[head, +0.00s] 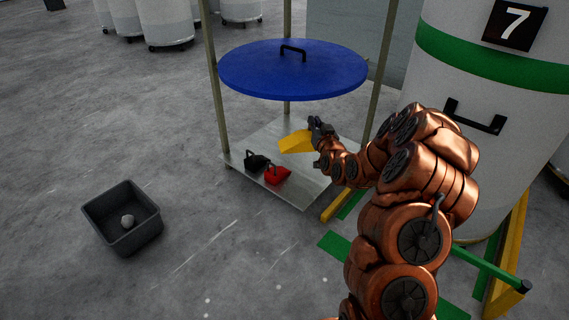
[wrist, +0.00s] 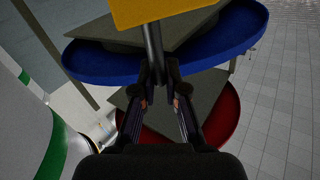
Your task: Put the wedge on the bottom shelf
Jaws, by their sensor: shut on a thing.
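The yellow wedge (head: 297,142) is in my gripper (head: 318,127), in the picture over the bare metal bottom shelf (head: 310,188). Whether it touches the shelf is hard to tell. In the wrist view, the yellow wedge (wrist: 150,11) is at the top edge, and my gripper (wrist: 161,92) is shut on its dark handle. A black wedge-like piece (head: 257,162) and a red one (head: 278,175) with dark handles sit on the shelf's front left part.
A blue round lid (head: 300,80) lies above the bottom shelf, between metal posts (head: 214,80). A white drum (head: 455,90) marked 7 stands at right. A grey bin (head: 113,239) holding a pale lump stands on the floor at left. The wrist view shows a red disc (wrist: 226,123).

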